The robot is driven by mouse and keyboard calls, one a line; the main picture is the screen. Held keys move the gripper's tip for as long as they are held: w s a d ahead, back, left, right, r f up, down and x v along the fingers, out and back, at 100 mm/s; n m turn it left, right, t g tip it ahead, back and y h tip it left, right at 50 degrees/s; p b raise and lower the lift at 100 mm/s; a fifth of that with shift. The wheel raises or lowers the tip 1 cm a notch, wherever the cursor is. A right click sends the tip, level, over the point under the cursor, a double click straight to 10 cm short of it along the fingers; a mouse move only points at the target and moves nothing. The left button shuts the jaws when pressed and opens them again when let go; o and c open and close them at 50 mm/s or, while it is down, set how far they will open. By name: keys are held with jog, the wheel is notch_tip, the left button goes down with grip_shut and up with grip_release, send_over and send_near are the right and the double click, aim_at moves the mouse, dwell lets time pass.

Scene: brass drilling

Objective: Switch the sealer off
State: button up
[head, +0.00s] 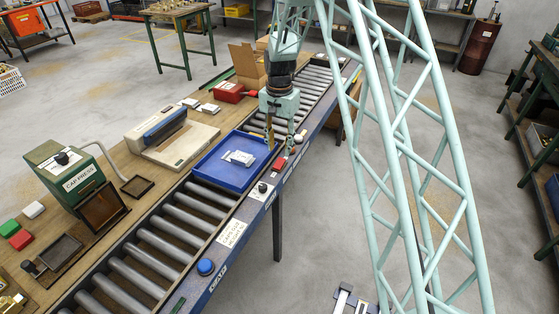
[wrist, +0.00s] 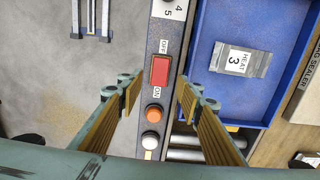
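The red rocker switch (wrist: 160,71) sits on the narrow rail panel, with OFF printed at its upper end and ON at its lower end in the wrist view. It shows small in the head view (head: 280,164); which end is pressed I cannot tell. An orange round lamp or button (wrist: 153,113) and a white one (wrist: 151,141) lie below it. My gripper (wrist: 158,88) is open and empty above the panel, fingers on either side of the switch's line; in the head view it points down over the rail (head: 279,143). The bag sealer (head: 172,137) stands on the bench left of it.
A blue tray (head: 211,176) with a small bag labelled HEAT 3 (wrist: 235,60) lies beside the panel on the roller conveyor (head: 138,249). A black knob (head: 262,187) and a blue button (head: 206,267) are on the same rail. Open floor lies to the right.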

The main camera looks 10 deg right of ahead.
aim_at(279, 163)
jog(key=shift+f+b, duration=0.4)
jog(key=shift+f, duration=2.9)
jog(key=c, duration=0.8)
